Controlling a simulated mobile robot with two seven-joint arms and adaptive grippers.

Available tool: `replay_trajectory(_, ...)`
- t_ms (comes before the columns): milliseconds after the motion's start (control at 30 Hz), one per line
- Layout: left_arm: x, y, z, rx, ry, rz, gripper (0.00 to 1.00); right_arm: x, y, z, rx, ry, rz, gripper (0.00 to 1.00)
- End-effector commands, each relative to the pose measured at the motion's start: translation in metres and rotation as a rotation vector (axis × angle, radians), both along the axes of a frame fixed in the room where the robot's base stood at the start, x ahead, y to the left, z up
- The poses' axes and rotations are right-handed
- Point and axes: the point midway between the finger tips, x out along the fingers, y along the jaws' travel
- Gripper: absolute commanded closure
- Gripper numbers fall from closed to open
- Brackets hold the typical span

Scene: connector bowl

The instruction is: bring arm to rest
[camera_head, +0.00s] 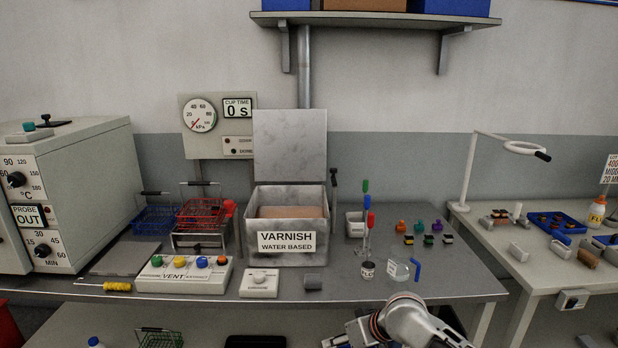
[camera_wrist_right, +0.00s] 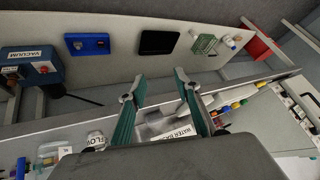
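My right arm (camera_head: 410,318) comes in at the bottom edge of the head view, in front of the bench's front edge, right of the middle. Its gripper is mostly cut off there. In the right wrist view my right gripper (camera_wrist_right: 160,76) has its two fingers spread apart with nothing between the tips. The varnish box (camera_wrist_right: 172,130) shows beyond and between the fingers, apart from them. My left arm and gripper are not in the head view.
The bench (camera_head: 420,285) holds the open-lidded varnish box (camera_head: 287,242), a vent panel (camera_head: 185,275), a red wire basket (camera_head: 202,215) and a glass beaker (camera_head: 398,270). In the wrist view, a lower shelf (camera_wrist_right: 115,70) carries a black tray (camera_wrist_right: 159,42) and a blue box (camera_wrist_right: 87,44).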

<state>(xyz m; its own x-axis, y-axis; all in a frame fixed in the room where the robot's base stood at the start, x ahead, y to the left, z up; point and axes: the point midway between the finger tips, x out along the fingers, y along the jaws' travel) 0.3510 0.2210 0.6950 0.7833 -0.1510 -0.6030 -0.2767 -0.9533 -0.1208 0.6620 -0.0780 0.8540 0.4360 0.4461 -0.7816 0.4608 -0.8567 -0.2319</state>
Motion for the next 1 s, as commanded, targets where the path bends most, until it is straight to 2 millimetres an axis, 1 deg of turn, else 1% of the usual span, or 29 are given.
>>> replay_trajectory(33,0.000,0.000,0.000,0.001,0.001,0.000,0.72,-0.017,0.007,-0.019,0.026,-0.007,0.001,0.67)
replay_trajectory(200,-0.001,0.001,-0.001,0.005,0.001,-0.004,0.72,-0.056,0.014,-0.060,0.082,-0.073,-0.024,0.67)
replay_trajectory(333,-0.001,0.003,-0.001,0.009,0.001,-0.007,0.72,-0.088,0.008,-0.086,0.101,-0.129,-0.058,0.67)
replay_trajectory(433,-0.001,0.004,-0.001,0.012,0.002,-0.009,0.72,-0.115,-0.003,-0.104,0.101,-0.172,-0.092,0.67)
replay_trajectory(567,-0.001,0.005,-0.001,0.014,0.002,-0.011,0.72,-0.152,-0.025,-0.125,0.073,-0.228,-0.138,0.67)
replay_trajectory(600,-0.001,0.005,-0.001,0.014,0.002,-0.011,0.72,-0.165,-0.033,-0.130,0.060,-0.245,-0.151,0.67)
replay_trajectory(667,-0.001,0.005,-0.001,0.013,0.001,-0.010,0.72,-0.184,-0.047,-0.138,0.034,-0.270,-0.171,0.67)
replay_trajectory(700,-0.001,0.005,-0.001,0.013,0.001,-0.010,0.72,-0.198,-0.057,-0.143,0.013,-0.285,-0.184,0.67)
replay_trajectory(900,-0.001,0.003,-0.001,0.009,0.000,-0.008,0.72,-0.264,-0.109,-0.157,-0.113,-0.354,-0.220,0.67)
replay_trajectory(1000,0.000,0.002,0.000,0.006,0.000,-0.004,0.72,-0.289,-0.128,-0.159,-0.169,-0.376,-0.222,0.67)
